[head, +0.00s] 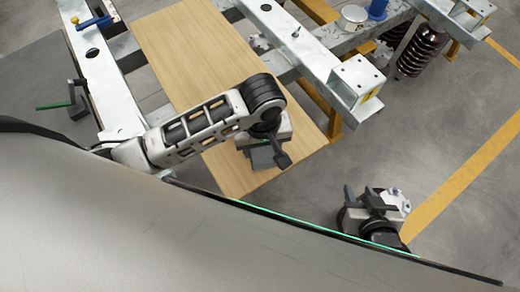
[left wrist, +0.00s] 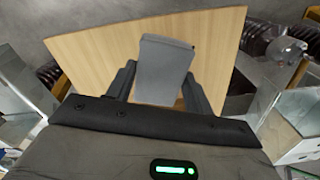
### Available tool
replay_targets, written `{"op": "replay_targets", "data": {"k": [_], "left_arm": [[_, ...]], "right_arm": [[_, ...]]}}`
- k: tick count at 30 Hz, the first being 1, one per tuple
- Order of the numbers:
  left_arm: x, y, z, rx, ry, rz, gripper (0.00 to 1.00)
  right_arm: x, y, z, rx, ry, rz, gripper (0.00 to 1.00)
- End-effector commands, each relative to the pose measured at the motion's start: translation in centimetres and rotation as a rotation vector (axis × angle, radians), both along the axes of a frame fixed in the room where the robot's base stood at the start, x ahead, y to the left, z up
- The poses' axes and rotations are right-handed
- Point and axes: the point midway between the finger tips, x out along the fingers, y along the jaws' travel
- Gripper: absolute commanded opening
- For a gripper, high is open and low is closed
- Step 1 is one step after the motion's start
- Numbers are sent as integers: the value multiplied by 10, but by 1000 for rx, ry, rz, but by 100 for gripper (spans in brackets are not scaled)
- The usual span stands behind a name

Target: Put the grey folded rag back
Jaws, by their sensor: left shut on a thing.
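The grey folded rag (left wrist: 163,68) is between the two dark fingers of my left gripper (left wrist: 160,92) in the left wrist view. My left gripper (head: 268,153) is shut on it, over the near end of the wooden board (head: 190,60) in the head view. In the head view the rag is mostly hidden by the gripper, and I cannot tell whether it touches the board. My right gripper (head: 368,198) is off to the right over the floor, its fingers apart and empty.
Metal frame beams (head: 310,45) run beside and under the board, with a dark coil spring (head: 421,52) at the upper right. A blue object (head: 377,9) and a round metal can (head: 353,18) stand on the frame.

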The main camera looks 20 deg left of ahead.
Motion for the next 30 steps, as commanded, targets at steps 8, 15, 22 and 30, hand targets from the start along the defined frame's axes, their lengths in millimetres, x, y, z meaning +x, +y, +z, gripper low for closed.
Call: {"op": "replay_targets", "data": {"k": [8, 15, 22, 30], "left_arm": [[-2, 4, -34, 3, 1, 0, 34], [-2, 4, -35, 1, 0, -1, 60], [-2, 4, -35, 1, 0, 0, 74], [-1, 3, -21, -1, -2, 0, 74]], "right_arm": [[1, 0, 3, 1, -5, 0, 36], [1, 0, 2, 0, -6, 0, 36], [1, 0, 2, 0, -5, 0, 36], [1, -1, 0, -1, -2, -2, 36]]}}
